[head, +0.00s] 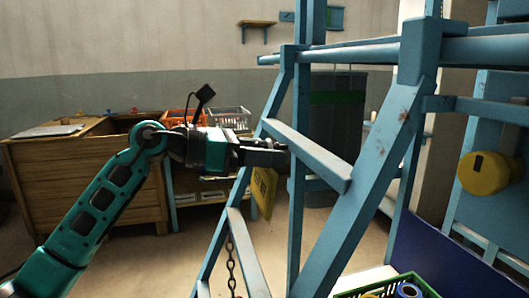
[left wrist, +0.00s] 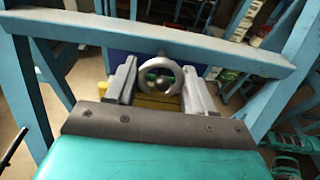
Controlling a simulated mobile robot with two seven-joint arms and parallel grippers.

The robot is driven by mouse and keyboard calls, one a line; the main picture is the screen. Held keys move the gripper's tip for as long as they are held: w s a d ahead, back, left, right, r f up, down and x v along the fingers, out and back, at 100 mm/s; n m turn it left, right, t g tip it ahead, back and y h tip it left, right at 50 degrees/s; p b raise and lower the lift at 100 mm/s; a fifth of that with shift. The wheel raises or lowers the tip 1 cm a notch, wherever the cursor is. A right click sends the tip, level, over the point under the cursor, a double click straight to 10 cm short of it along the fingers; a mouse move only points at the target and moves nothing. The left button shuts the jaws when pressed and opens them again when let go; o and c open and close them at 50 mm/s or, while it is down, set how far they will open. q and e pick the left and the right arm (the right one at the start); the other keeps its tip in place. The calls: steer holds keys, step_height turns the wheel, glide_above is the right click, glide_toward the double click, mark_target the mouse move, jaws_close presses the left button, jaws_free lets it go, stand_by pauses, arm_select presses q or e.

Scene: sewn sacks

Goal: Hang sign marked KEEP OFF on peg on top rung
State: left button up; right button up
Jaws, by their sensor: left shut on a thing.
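My left gripper (head: 278,152) reaches in from the left to the near side of the blue A-frame's upper slanted rung (head: 310,158). The yellow sign (head: 263,188) hangs below its fingers, seen nearly edge-on, so its lettering cannot be read. In the left wrist view the fingers (left wrist: 160,82) are shut on a grey metal ring (left wrist: 159,62), with a yellow part of the sign (left wrist: 155,104) below. A rounded grey knob shows inside the ring; I cannot tell whether it is a peg. The rung (left wrist: 150,36) crosses just beyond the fingertips. My right gripper is out of view.
A chain (head: 231,265) hangs from a lower rung. A green crate (head: 388,285) stands at the bottom right. A wooden workbench (head: 85,185) and a grey basket (head: 229,117) are behind on the left. A yellow round object (head: 484,173) is at right.

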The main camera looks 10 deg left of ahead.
arm_select(q)
steer(key=o, duration=1.1)
steer(key=shift+b+v, duration=0.8)
steer(key=shift+v, duration=3.7)
